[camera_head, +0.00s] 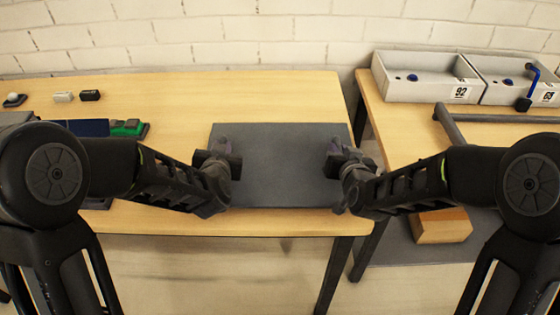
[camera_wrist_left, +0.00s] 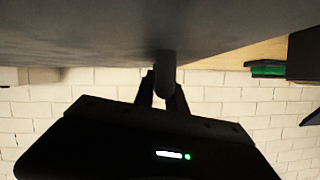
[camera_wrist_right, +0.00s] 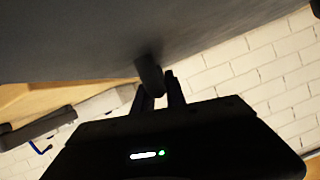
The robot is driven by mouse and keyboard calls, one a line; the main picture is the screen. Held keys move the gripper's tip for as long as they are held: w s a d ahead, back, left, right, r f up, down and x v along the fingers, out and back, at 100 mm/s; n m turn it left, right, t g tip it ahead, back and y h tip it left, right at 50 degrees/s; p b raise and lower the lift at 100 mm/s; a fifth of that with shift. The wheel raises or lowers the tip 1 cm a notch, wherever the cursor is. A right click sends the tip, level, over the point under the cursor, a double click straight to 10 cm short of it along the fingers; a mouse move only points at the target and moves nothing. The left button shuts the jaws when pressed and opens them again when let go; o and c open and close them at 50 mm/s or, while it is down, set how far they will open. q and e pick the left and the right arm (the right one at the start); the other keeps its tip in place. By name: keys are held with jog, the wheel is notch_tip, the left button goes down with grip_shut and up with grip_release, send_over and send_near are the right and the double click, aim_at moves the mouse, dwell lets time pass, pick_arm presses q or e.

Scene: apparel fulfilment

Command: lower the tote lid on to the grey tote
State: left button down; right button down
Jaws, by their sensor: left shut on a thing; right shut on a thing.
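The tote lid (camera_head: 280,165) is a flat dark grey panel over the right part of the left table in the head view. My left gripper (camera_head: 226,160) is shut on a small handle at its left side, and my right gripper (camera_head: 340,158) is shut on a handle at its right side. In the left wrist view the fingers (camera_wrist_left: 163,92) close around a rounded grey handle, with the lid's grey surface above. The right wrist view shows the same grip (camera_wrist_right: 157,92). No grey tote shows apart from the lid, and the gap beneath the lid cannot be judged.
The left wooden table (camera_head: 180,92) has a green item (camera_head: 127,128), a blue panel (camera_head: 88,127) and small objects at left. The right table (camera_head: 400,118) holds grey bins (camera_head: 425,93) and a grey bar (camera_head: 448,125). A wooden block (camera_head: 440,226) sits lower right.

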pick_arm(q)
jog(key=shift+r, duration=0.15)
pick_arm(e)
jog(key=shift+r, duration=0.15)
dwell(0.5)
